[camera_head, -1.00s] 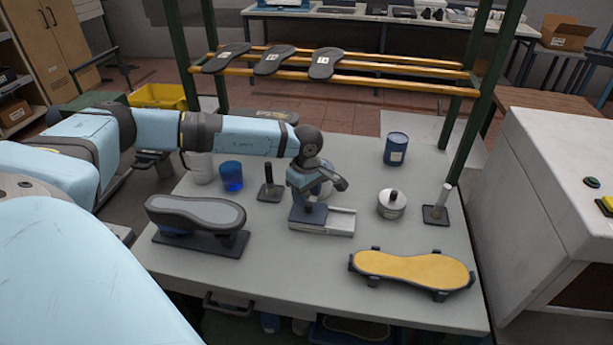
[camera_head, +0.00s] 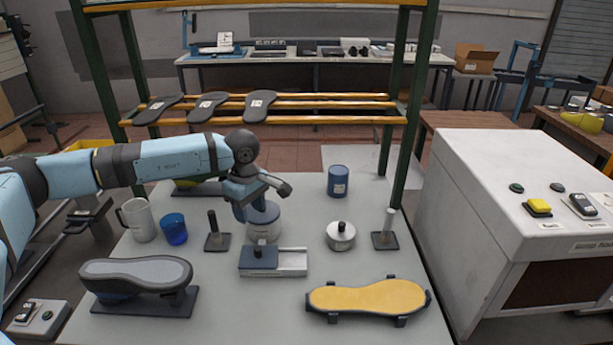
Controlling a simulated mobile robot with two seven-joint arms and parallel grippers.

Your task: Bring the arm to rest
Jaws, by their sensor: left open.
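My left arm comes in from the left, and its dark wrist joint hangs over the back half of the grey work table (camera_head: 225,310). My left gripper (camera_head: 264,200) is open and empty, above and in front of a pale round jar (camera_head: 264,222) that it partly hides. A small slide fixture with a blue-grey block (camera_head: 259,257) stands in front of the jar, apart from the gripper. My right gripper is not in view.
A shoe last (camera_head: 136,274) on a stand is front left, a yellow sole in a holder (camera_head: 368,297) front right. A white mug (camera_head: 137,219), blue cup (camera_head: 174,229), blue can (camera_head: 338,181), lidded tin (camera_head: 341,236) and two upright posts stand around. A green rack frame (camera_head: 401,150) rises behind.

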